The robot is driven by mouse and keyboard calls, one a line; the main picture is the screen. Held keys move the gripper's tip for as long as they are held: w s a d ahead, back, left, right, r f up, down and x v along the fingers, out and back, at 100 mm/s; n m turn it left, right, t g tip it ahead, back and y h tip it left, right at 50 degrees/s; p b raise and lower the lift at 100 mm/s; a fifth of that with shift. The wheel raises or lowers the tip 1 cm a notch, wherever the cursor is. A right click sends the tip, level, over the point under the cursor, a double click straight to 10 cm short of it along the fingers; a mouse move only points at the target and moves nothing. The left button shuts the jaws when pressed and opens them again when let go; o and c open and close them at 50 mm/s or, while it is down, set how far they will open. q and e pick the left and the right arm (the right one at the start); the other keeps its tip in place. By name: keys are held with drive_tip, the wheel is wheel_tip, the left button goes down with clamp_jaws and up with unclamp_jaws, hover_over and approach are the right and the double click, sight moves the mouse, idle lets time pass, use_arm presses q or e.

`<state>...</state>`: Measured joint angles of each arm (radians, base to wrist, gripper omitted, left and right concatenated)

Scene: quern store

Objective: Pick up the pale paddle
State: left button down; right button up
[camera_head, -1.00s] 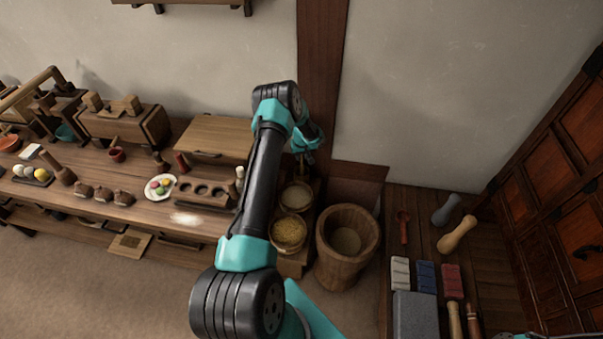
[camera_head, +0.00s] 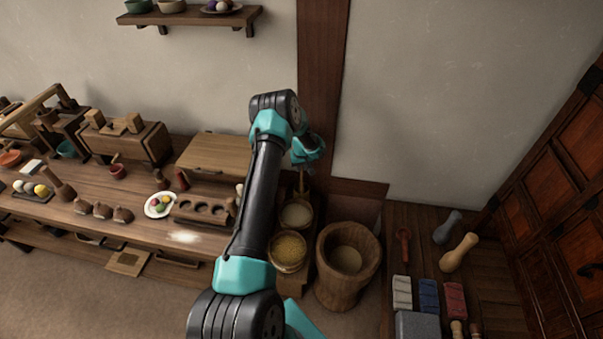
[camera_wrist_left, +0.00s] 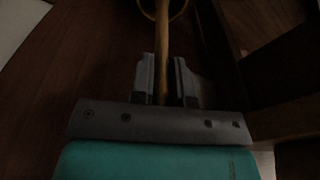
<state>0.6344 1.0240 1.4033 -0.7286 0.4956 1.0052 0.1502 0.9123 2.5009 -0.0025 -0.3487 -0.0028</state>
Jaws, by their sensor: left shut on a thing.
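My left gripper (camera_head: 302,166) is at the dark wooden post, above the small tubs at the right end of the bench. It is shut on the tan wooden handle of the pale paddle (camera_head: 301,183), which points down toward the upper tub (camera_head: 296,213). In the left wrist view the paddle's handle (camera_wrist_left: 162,50) runs between the two fingers (camera_wrist_left: 164,80). The paddle's far end is not clear; a curved rim shows around it at the top of that dark view. My right gripper is not in view.
A tub of yellow grain (camera_head: 288,250) stands in front of the upper tub. A large wooden mortar (camera_head: 347,265) stands close on the right. A plate (camera_head: 160,204) and a block with round hollows (camera_head: 203,208) lie left of my arm. A wall shelf (camera_head: 190,18) is above.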

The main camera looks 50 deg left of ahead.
use_arm(q)
wheel_tip(320, 180, up, 14)
idle(0.3)
idle(0.4)
